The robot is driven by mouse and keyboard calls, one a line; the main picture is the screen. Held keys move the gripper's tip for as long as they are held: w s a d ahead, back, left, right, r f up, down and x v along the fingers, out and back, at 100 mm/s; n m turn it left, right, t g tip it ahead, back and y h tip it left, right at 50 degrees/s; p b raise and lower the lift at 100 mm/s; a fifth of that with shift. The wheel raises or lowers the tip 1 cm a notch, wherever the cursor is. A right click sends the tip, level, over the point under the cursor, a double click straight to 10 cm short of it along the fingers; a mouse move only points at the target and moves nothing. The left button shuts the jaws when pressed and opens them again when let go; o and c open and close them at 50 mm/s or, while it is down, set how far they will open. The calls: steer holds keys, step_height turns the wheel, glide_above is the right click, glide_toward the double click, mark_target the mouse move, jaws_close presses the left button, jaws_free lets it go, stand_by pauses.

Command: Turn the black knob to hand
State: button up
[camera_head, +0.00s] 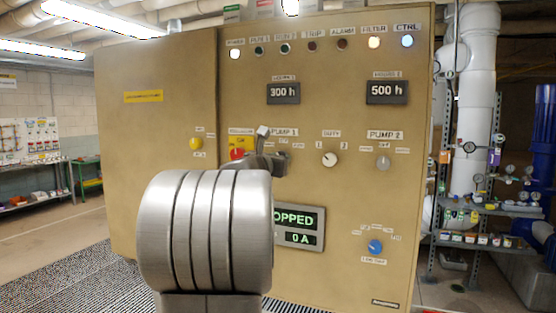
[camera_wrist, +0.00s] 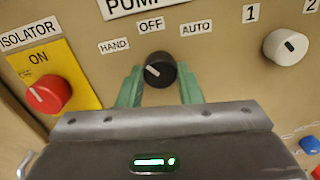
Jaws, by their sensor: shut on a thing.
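The black knob (camera_wrist: 160,70) sits under the PUMP 1 plate on the tan cabinet (camera_head: 160,120), with HAND, OFF and AUTO labels around it from left to right. My gripper (camera_wrist: 160,77) is shut on the knob, with one green finger on each side. The white mark on the knob's face lies left of its middle and points up-left, on the HAND side. In the head view my arm and gripper (camera_head: 268,160) cover the knob. The display (camera_head: 300,228) below is partly hidden by my arm; it shows "OPPED" and "0 A".
The red isolator knob (camera_wrist: 48,94) on its yellow plate is close at left, its label reading ON. A white two-position knob (camera_wrist: 286,46) is at right. A grey PUMP 2 knob (camera_head: 383,162) and a blue knob (camera_head: 375,246) are further right.

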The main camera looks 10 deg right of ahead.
steer(key=shift+f+n, duration=0.1)
steer(key=shift+n, duration=0.5)
steer(key=o, duration=1)
steer(key=shift+s, duration=0.1)
steer(key=b+v, duration=0.2)
steer(key=v, duration=1.1)
steer(key=shift+s+a, duration=0.15)
steer(key=shift+s, duration=0.1)
steer(key=shift+w, duration=0.1)
